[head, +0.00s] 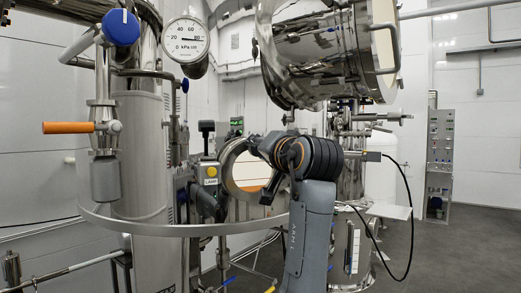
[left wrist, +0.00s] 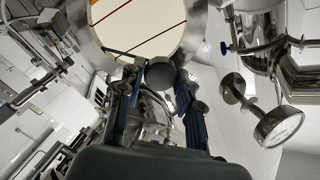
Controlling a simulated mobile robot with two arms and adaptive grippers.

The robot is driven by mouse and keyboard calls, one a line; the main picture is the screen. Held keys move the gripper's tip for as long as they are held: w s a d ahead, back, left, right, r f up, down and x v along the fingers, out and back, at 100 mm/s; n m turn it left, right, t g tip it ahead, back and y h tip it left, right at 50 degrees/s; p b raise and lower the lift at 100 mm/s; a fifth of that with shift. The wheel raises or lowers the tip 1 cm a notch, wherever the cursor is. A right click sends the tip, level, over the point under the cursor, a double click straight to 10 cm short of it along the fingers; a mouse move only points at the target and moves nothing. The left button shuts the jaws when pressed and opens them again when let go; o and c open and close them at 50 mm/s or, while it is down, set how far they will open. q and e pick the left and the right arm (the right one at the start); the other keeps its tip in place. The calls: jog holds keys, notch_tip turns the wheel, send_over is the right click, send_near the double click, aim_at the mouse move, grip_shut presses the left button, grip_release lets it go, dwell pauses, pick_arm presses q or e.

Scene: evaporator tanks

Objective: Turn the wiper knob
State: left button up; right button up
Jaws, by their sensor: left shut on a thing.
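A round sight glass (head: 249,175) on the tank shows behind my arm in the head view. In the left wrist view the sight glass (left wrist: 145,22) fills the top, with dark red lines across its pale face. The wiper knob (left wrist: 160,73), dark and round, is at its rim, between the fingertips of my left gripper (left wrist: 158,82). The two fingers are shut on the knob from both sides. In the head view my left gripper (head: 257,146) is small and dark at the sight glass, and I cannot make out the knob there. My right gripper is not in view.
A box labelled LAMP (head: 210,172) stands close left of the sight glass. A curved steel rail (head: 180,229) runs in front. A large steel vessel (head: 315,60) hangs above. A pressure gauge (head: 186,40) and orange handle (head: 68,127) are at left. Floor at right is clear.

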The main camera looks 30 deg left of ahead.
pick_arm(q)
jog(key=shift+f+n, duration=0.15)
jog(key=shift+n, duration=0.65)
jog(key=o, duration=1.2)
jog(key=shift+c, duration=0.2)
jog(key=v, duration=1.2)
